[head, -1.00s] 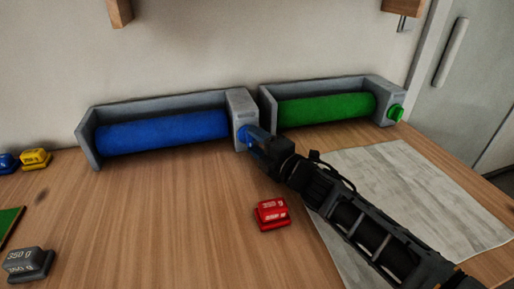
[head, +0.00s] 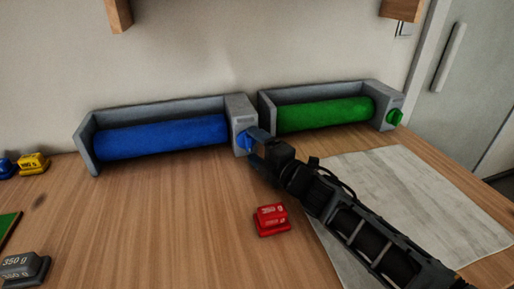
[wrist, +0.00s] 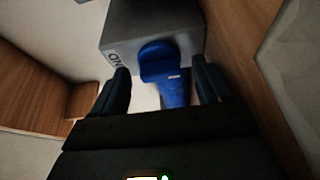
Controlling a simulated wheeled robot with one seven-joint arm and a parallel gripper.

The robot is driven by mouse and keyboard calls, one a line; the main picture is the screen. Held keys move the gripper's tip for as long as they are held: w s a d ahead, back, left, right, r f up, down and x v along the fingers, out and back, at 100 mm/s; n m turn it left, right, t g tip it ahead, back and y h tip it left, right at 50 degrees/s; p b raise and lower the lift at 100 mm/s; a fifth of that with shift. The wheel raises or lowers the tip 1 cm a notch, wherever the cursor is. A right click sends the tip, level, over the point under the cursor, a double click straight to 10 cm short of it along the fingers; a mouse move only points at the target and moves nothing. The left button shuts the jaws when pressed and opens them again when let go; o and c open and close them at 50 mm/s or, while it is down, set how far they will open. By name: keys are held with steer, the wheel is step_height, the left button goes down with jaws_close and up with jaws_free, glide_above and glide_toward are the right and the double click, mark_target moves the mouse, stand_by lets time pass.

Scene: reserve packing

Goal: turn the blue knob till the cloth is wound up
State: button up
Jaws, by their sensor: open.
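A roll of blue cloth (head: 162,137) lies in a grey holder (head: 150,109) against the wall, fully on its roller as far as I see. The blue knob (head: 243,140) sits on the right end of that holder, partly hidden by my gripper in the head view. In the wrist view the blue knob (wrist: 172,72) shows on the grey end block (wrist: 150,24). My gripper (head: 254,146) is at the knob. In the wrist view its open fingers (wrist: 166,86) stand on either side of the knob, with a visible space on the left.
A green roll (head: 325,114) with a green knob (head: 395,117) stands close on the right. A red weight (head: 271,220) lies near my arm. A pale sheet (head: 410,200) lies at right. Yellow (head: 33,163) and grey (head: 25,267) weights are at left. The middle-left table is clear.

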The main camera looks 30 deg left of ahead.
steer(key=shift+d, duration=0.1)
steer(key=shift+p+v, duration=0.3)
steer(key=shift+v, duration=3.55)
steer(key=shift+r, duration=0.1)
